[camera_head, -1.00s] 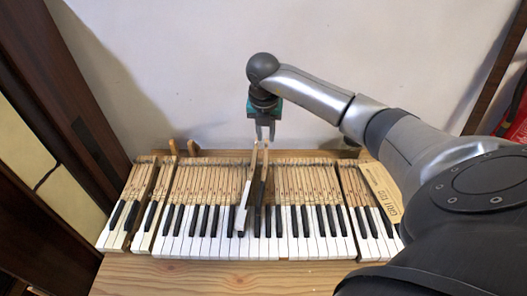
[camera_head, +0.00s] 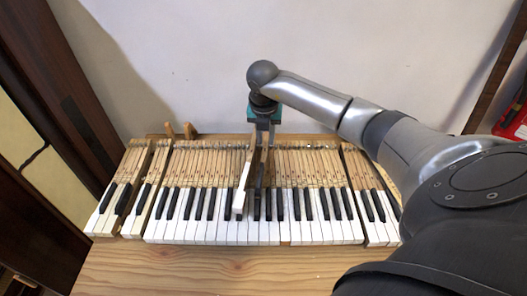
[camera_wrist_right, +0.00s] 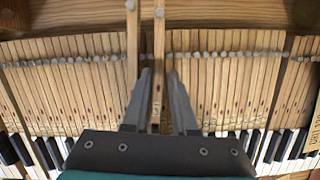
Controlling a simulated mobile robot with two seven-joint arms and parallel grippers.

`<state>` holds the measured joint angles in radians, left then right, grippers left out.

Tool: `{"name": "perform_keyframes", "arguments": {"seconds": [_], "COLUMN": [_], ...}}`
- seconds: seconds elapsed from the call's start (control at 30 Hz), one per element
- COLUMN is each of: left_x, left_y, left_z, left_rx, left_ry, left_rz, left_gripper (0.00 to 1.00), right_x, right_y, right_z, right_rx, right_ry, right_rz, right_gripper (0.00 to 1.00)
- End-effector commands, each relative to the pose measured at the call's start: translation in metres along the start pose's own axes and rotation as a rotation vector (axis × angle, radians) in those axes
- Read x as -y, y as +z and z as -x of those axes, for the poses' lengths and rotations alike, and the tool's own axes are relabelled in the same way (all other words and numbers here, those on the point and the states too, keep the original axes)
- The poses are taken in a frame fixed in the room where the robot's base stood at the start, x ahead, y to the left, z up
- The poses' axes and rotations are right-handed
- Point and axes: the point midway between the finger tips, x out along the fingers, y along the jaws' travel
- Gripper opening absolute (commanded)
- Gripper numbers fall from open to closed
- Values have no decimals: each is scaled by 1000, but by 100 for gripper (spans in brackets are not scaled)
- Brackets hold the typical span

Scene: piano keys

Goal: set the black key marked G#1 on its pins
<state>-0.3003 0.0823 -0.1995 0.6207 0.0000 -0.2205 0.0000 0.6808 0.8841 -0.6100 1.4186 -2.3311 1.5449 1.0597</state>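A loose black key (camera_head: 257,185) with a long bare wooden stick lies in the middle of the keyboard. Its stick (camera_wrist_right: 158,45) rises above the row and runs past the back rail in the right wrist view. No G#1 mark is legible. My right gripper (camera_head: 265,137) is over the back of this stick. In the right wrist view its two fingers (camera_wrist_right: 160,75) straddle the stick, with a small gap seeming to show beside it. Contact is hard to judge. My left gripper is not in view.
A raised white key (camera_head: 242,188) is close on the left of the black key, tilted above its neighbours; its stick (camera_wrist_right: 132,40) shows beside my left finger. Seated keys fill both sides. Two wooden posts (camera_head: 189,131) stand behind. Bare wood (camera_head: 200,270) lies in front.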

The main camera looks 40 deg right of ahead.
Motion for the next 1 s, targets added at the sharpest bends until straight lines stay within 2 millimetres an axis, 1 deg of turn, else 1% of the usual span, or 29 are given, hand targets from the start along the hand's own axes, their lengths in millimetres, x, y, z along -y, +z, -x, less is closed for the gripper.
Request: {"name": "perform_keyframes", "arguments": {"seconds": [0.47,1.0], "left_x": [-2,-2], "left_y": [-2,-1], "left_z": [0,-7], "left_rx": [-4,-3], "left_ry": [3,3], "left_rz": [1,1], "left_gripper": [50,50], "right_x": [0,0], "right_y": [0,-3], "right_z": [0,-11], "right_rx": [0,0], "right_ry": [0,0], "right_rz": [0,0], "right_gripper": [26,26]}}
